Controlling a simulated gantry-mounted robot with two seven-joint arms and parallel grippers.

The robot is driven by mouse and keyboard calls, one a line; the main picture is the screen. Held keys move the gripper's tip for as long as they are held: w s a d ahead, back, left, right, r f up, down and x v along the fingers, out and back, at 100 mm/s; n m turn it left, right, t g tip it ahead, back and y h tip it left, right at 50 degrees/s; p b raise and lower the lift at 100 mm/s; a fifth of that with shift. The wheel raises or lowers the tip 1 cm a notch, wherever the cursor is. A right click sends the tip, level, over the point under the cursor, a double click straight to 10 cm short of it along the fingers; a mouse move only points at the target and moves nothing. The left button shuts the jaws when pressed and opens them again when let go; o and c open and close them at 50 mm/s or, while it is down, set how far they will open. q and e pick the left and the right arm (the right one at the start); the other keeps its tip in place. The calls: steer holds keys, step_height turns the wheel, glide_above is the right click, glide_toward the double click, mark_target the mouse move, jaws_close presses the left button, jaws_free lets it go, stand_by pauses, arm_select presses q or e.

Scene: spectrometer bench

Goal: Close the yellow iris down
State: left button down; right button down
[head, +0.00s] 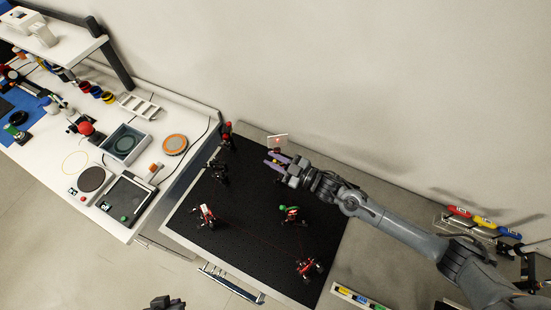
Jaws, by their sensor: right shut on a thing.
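My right gripper (275,161) reaches in from the right over the far right part of the black breadboard (256,228). Its fingers are shut on a small part of the yellow iris, just in front of a white card. Only a tiny yellow patch (277,163) of the iris shows between the fingers; the rest is hidden by the gripper, so its opening cannot be seen. A small part of my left gripper (165,302) shows at the bottom edge, away from the board; its fingers cannot be made out.
The white card (278,141) bears a red spot. Mounts with red parts (207,214) (308,267), a green-topped mount (290,212) and black mounts (218,168) stand on the board. A white bench (145,215) with instruments lies left; a coloured-handled tool rack (480,219) is at right.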

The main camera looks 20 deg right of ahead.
steer(key=shift+a+r+n+p, duration=0.2)
steer(key=shift+n+p, duration=0.1)
steer(key=shift+p, duration=0.1)
arm_select(q)
step_height(320, 180, up, 2)
steer(key=shift+r, duration=0.1)
arm_select(e)
steer(key=shift+a+f+n+g+h, duration=0.1)
steer(key=shift+f+n+g+h, duration=0.2)
steer(key=shift+f+g, duration=0.15)
arm_select(q)
steer(key=shift+a, duration=0.15)
arm_select(e)
steer(key=c, duration=1.2)
jaws_free()
steer(key=shift+o, duration=0.2)
